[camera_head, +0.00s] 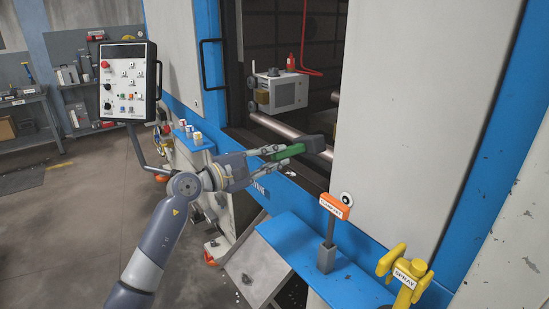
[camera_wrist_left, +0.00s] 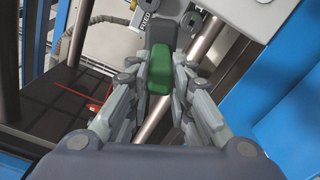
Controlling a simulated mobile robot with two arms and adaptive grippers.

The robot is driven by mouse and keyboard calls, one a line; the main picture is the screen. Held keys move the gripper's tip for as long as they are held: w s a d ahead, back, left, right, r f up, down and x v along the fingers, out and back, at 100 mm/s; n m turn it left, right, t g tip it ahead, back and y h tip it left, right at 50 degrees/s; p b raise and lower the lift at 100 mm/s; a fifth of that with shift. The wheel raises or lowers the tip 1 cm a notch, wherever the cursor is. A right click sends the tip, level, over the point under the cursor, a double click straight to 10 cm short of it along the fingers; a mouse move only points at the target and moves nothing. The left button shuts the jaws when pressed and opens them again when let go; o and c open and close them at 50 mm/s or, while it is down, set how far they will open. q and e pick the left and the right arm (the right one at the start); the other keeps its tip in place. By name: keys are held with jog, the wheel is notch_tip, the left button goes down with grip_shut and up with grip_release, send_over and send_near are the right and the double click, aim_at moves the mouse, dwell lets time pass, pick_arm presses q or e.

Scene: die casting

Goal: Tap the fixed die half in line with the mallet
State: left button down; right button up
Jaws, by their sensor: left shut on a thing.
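My left gripper (camera_head: 283,152) is shut on the green handle of the mallet (camera_head: 291,151), in front of the machine's open doorway. The mallet's dark head (camera_head: 315,144) points right, away from the fingers. In the left wrist view the fingers (camera_wrist_left: 160,85) lie on both sides of the green handle, and the dark head (camera_wrist_left: 161,33) is beyond it. A grey block (camera_head: 282,90) inside the doorway appears to be the fixed die half. In the wrist view a "FIXED" label (camera_wrist_left: 148,20) shows beside the mallet head, partly cut off. My right gripper is not in view.
Metal tie bars (camera_head: 283,127) cross the doorway below the block. A red hose (camera_head: 304,40) hangs inside. A control panel (camera_head: 127,82) stands left. A blue shelf (camera_head: 300,238) carries an orange-labelled holder (camera_head: 335,207); a yellow spray tool (camera_head: 405,268) is at right.

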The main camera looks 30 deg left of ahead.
aim_at(290, 150)
pick_arm(q)
jog(key=shift+f+b, duration=0.15)
jog(key=shift+b, duration=0.35)
jog(key=x, duration=0.5)
jog(key=shift+r, duration=0.2)
jog(key=shift+w+d+b, duration=0.1)
jog(key=shift+w+b, duration=0.15)
jog(key=shift+b, duration=0.15)
